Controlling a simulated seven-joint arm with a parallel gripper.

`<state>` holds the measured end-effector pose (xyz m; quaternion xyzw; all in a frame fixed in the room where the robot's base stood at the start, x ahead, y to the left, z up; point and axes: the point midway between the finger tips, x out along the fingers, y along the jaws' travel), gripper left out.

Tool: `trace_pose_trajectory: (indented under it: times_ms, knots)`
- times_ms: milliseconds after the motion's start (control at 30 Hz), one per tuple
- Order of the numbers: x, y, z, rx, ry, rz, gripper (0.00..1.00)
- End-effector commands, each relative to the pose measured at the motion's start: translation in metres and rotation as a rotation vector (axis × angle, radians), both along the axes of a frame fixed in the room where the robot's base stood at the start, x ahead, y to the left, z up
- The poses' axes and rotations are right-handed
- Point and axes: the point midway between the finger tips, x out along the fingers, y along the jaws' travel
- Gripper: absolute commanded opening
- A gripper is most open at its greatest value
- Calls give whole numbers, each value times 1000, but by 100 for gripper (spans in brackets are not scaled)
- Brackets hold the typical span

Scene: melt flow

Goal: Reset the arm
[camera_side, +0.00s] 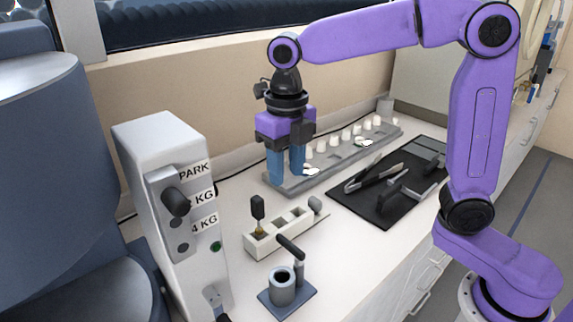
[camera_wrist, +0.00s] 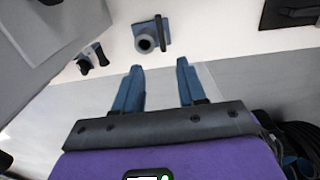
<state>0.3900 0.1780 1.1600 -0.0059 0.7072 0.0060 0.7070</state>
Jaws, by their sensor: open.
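My gripper (camera_side: 287,178) points down above the bench, in front of the long grey tray in the side view. Its two blue fingers are apart with nothing between them. In the wrist view the fingers (camera_wrist: 160,67) are also spread and empty, with pale bench surface beyond them. My arm is raised and arches over from the right. From the side view I cannot tell the exact gap between the fingertips and the tray.
A grey tester (camera_side: 150,150) with weight labels stands left. A white slotted block (camera_side: 287,235), a grey cylinder (camera_side: 282,287) on a base and a black mat (camera_side: 345,203) with tools lie on the bench. The grey tray (camera_side: 340,165) bears several white cups.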

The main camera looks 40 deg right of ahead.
Motion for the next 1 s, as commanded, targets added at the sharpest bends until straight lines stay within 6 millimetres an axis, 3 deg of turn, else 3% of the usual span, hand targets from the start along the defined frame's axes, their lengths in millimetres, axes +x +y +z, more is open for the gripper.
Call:
trace_pose_trajectory:
  times_ms: [467,1000]
  knots:
    - [-8,-3,-3,0,0,-74,40]
    - [-105,-47,-38,14,-3,-960,40]
